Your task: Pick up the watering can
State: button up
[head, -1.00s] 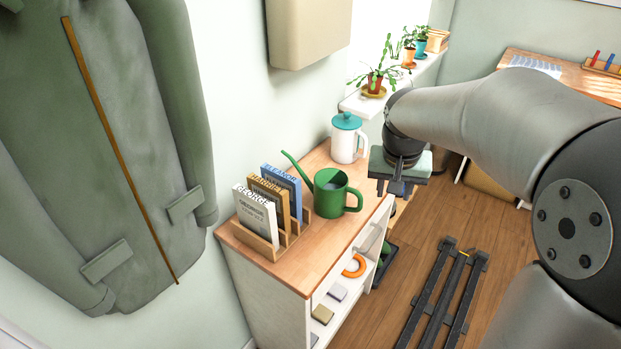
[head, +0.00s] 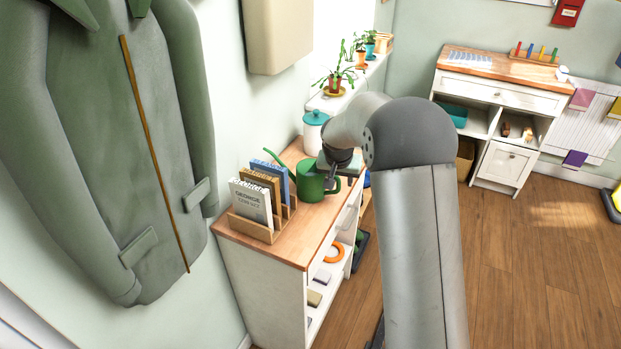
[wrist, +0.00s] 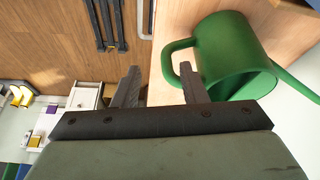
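The green watering can (head: 309,184) stands upright on the wooden top of the low white cabinet (head: 290,244), its spout toward the back left. In the wrist view, the can (wrist: 232,50) fills the upper right, its looped handle (wrist: 166,62) toward my gripper. My gripper (wrist: 160,67) is open, with the fingers well apart and nothing held. The handle's outer side shows between the fingertips, and the right finger overlaps the handle's opening. Whether a finger touches it I cannot tell. In the head view, my gripper (head: 331,180) is at the can's handle side, partly hidden by my arm.
A wooden holder (head: 252,228) with several name-marked booklets stands just left of the can. A white jug with a teal lid (head: 315,133) stands behind it. Potted plants (head: 336,82) line the sill. A green coat (head: 130,150) hangs at left.

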aim_at(338, 185)
jog(key=shift+w+a+p+x, duration=0.15)
jog(key=shift+p+x, duration=0.4)
jog(key=shift+x, duration=1.1)
jog(key=shift+w+a+p+x, duration=0.1)
jog(key=shift+a+p+x, duration=0.3)
jog(key=shift+x, duration=1.3)
jog(key=shift+d+r, duration=0.15)
grip_shut()
